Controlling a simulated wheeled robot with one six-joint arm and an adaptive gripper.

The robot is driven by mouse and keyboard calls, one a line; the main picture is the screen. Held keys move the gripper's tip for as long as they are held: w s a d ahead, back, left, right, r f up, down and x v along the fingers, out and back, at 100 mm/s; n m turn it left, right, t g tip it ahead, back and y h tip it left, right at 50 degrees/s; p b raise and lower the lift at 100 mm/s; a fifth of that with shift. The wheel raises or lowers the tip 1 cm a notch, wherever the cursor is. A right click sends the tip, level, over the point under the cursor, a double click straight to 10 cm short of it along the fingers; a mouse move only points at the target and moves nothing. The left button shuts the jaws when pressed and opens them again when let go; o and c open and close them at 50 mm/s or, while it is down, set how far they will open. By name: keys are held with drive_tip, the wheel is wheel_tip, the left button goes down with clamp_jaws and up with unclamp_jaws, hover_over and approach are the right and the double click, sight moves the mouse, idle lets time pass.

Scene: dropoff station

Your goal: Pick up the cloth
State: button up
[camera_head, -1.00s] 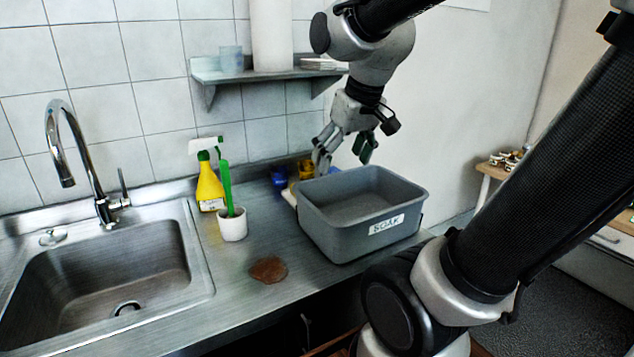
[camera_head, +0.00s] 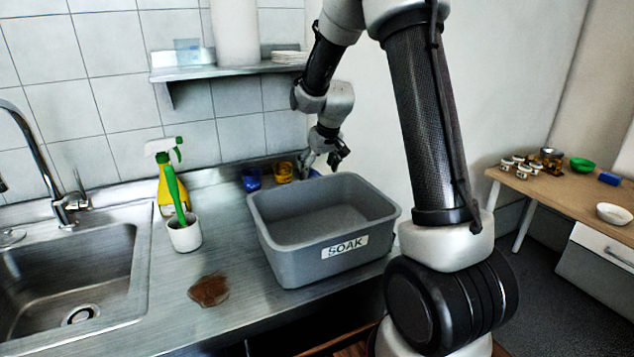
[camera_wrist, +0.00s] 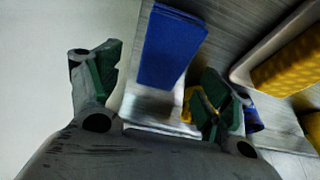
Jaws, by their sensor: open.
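A blue folded piece (camera_wrist: 170,45), which looks like the cloth, lies on the counter between the spread fingers in the wrist view, toward the top of the picture. In the head view a little blue (camera_head: 314,173) shows behind the grey bin, mostly hidden by the bin and my gripper. My gripper (camera_head: 324,160) is low behind the bin's back edge. In the wrist view my gripper (camera_wrist: 160,75) is open and empty, with its green-padded fingers on either side of the blue piece. I cannot tell how far above it they are.
The grey SOAK bin (camera_head: 345,246) stands in front of my gripper. A yellow sponge (camera_wrist: 290,65) lies in a pale tray close by. Blue (camera_head: 251,179) and yellow (camera_head: 284,172) cups stand left of my gripper. The wall is close behind. A brown spill (camera_head: 209,290) marks the counter.

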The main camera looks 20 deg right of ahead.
sight(316, 177)
drive_tip(key=x, duration=0.3)
drive_tip(key=shift+s+f, duration=0.1)
drive_tip(key=shift+f, duration=0.2)
drive_tip(key=shift+a, duration=0.1)
drive_tip(key=shift+c, duration=0.4)
drive_tip(key=c, duration=0.9)
drive_tip(key=shift+r, duration=0.15)
